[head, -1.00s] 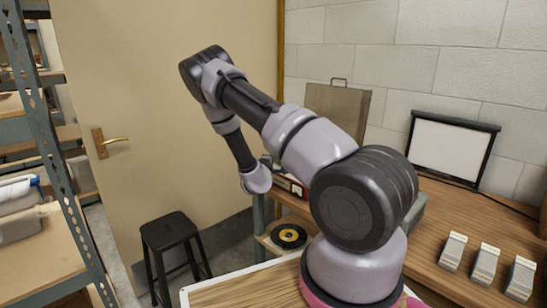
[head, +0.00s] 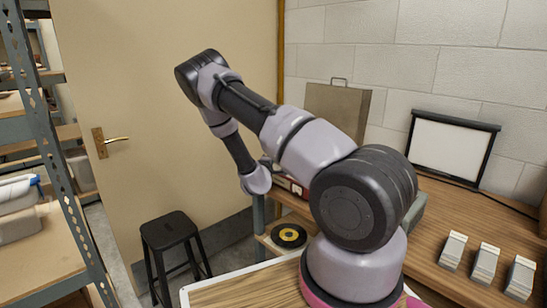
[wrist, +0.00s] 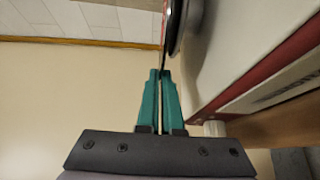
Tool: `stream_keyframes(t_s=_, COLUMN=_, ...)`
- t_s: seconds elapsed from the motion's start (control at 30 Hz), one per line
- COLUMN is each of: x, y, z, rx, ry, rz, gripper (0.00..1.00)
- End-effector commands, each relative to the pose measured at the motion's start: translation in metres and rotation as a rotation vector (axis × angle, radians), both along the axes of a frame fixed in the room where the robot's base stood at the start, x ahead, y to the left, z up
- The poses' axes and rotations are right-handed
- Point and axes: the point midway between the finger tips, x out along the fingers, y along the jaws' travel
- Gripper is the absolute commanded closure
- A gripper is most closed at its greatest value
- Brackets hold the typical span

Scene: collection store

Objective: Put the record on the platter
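In the wrist view my gripper (wrist: 164,74) has its two teal fingers close together. A thin dark edge (wrist: 164,34) stands between the fingertips; it looks like the record seen edge-on. Just right of it is the dark rounded rim of the platter (wrist: 178,28), on the pale top of a red-sided record player (wrist: 235,50). The record edge lies very near the platter and roughly parallel to it; I cannot tell whether they touch. In the head view my arm hides most of the record player (head: 291,186), and the fingertips are hidden.
A black disc with a yellow label (head: 289,236) lies on a low shelf under the bench (head: 450,215). A black stool (head: 170,230) stands by the door (head: 160,120). Several pale boxes (head: 485,264) and a framed white panel (head: 449,147) are at right. Metal shelving (head: 45,150) is at left.

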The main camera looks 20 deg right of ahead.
Motion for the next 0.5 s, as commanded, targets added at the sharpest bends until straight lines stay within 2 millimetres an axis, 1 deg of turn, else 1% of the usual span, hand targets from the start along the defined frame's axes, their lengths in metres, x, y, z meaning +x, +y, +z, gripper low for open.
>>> stream_keyframes(t_s=0.5, x=-0.0002, y=0.0001, z=-0.0081, rx=-0.002, ry=0.001, rz=0.000, gripper=1.00)
